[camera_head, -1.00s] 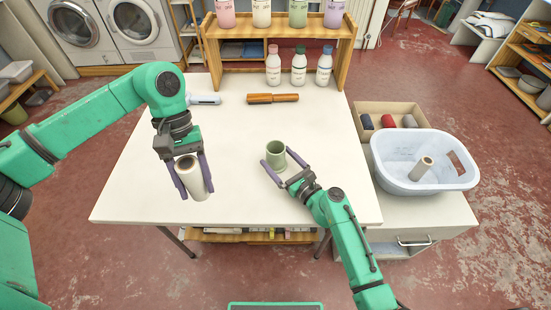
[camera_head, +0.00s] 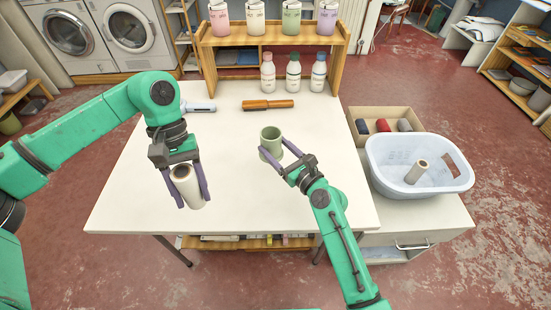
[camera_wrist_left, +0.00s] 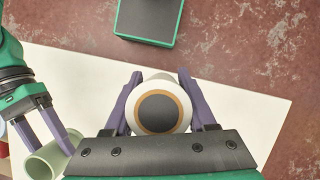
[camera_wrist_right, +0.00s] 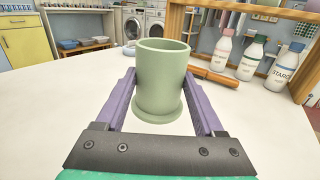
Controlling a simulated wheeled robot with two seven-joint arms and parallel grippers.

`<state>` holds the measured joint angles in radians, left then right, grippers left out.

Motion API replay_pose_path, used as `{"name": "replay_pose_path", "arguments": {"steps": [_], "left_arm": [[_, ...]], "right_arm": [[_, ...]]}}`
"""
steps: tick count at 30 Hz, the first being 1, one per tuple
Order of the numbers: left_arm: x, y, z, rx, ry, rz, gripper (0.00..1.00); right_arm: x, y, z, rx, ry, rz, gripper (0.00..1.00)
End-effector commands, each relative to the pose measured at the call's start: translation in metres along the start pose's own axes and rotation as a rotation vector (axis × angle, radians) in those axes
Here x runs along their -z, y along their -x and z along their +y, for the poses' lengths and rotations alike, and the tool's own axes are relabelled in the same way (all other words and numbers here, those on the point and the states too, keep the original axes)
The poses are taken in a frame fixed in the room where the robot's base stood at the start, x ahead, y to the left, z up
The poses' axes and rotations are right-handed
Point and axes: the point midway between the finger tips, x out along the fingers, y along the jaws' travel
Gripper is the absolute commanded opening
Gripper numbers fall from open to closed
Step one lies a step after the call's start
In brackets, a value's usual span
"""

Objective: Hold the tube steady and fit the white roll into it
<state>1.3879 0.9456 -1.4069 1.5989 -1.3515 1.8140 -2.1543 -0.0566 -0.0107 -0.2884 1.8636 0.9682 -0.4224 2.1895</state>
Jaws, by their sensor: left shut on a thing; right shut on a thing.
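The green tube (camera_head: 271,135) is an open-topped, upright cylinder with a wider foot, over the right middle of the table. My right gripper (camera_head: 271,157) is shut on it, with fingers on either side; the right wrist view shows the tube (camera_wrist_right: 161,75) between them. I cannot tell whether its foot touches the table. The white roll (camera_head: 190,190) is near-upright and slightly tilted, left of the tube and apart from it. My left gripper (camera_head: 192,201) is shut on the roll. The left wrist view shows its round end (camera_wrist_left: 158,107) with a brown ring and dark centre.
Bottles (camera_head: 293,72) and a wooden shelf (camera_head: 343,45) stand at the back. The tabletop between the grippers is clear.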

Motion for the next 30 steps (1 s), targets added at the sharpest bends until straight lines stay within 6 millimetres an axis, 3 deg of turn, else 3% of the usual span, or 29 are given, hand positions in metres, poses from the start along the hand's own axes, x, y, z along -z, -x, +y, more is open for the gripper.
{"name": "replay_pose_path", "arguments": {"steps": [3, 12, 14, 22, 30], "left_arm": [[0.000, 0.000, 0.000, 0.000, 0.000, 0.000, 0.00], [0.000, 0.000, 0.000, 0.000, 0.000, 0.000, 0.00], [0.000, 0.000, 0.000, 0.000, 0.000, 0.000, 0.00], [0.000, 0.000, 0.000, 0.000, 0.000, 0.000, 0.00], [0.000, 0.000, 0.000, 0.000, 0.000, 0.000, 0.00]], "right_arm": [[-0.015, 0.000, 0.000, 0.001, -0.002, -0.002, 0.17], [-0.015, 0.000, 0.000, 0.000, 0.000, 0.002, 0.17], [-0.009, -0.001, 0.001, -0.006, 0.001, 0.001, 0.17], [0.048, -0.001, 0.001, -0.006, 0.003, 0.000, 0.17], [0.054, 0.000, -0.001, 0.002, 0.001, 0.000, 0.17]]}}
